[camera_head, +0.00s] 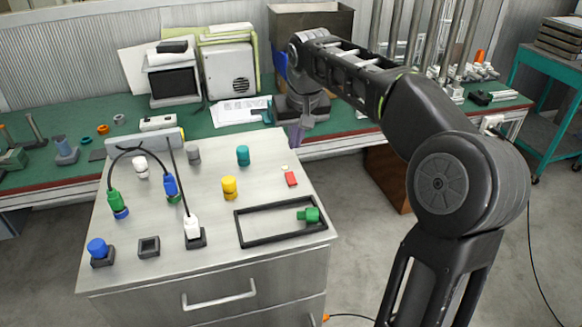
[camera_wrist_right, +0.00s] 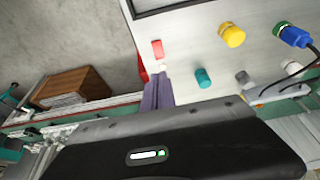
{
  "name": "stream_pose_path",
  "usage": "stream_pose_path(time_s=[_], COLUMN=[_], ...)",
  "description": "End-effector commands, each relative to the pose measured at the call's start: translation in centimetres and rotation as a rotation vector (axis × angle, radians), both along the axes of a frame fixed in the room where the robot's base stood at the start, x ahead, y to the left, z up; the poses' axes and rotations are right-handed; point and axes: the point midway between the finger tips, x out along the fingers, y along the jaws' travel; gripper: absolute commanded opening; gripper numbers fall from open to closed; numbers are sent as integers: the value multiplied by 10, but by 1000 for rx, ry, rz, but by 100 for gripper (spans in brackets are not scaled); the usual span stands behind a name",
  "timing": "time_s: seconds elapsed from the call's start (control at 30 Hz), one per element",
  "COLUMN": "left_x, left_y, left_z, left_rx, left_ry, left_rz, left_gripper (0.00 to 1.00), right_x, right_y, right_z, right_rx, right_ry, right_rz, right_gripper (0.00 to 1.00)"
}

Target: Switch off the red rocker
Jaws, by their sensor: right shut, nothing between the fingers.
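The red rocker (camera_head: 291,179) is on the right part of the grey cabinet top (camera_head: 215,200), with a small white piece just behind it. It also shows in the right wrist view (camera_wrist_right: 157,48), beyond my fingertips. My right gripper (camera_head: 296,138) is shut and empty. It points down near the cabinet's back right edge, behind the rocker and apart from it in the head view. In the right wrist view its fingers (camera_wrist_right: 157,90) are together, close to the white piece. Which way the rocker is tipped is too small to tell. My left gripper is not in view.
A teal knob (camera_head: 243,155) and a yellow knob (camera_head: 229,187) stand left of the rocker. A black frame (camera_head: 238,225) with a green connector (camera_head: 309,215) lies in front. Cabled plugs stand at the left. A green workbench (camera_head: 225,125) runs behind.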

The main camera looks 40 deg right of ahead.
Motion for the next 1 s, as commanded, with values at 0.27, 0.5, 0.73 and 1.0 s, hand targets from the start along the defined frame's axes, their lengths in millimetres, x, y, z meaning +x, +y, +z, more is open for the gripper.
stream_pose_path(time_s=[0.27, 0.5, 0.73, 1.0], left_x=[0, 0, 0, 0], left_y=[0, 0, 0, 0], left_z=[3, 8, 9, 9], left_rx=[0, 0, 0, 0], left_ry=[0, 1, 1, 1], left_rz=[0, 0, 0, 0], left_gripper=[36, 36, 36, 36], right_x=[18, 28, 31, 31], right_y=[-6, -10, -10, -10], right_z=[-52, -91, -107, -108], right_rx=[2, 1, 1, 0], right_ry=[6, 3, 1, 0], right_rz=[0, 0, 1, 1], right_gripper=[0, 0, 0, 0])
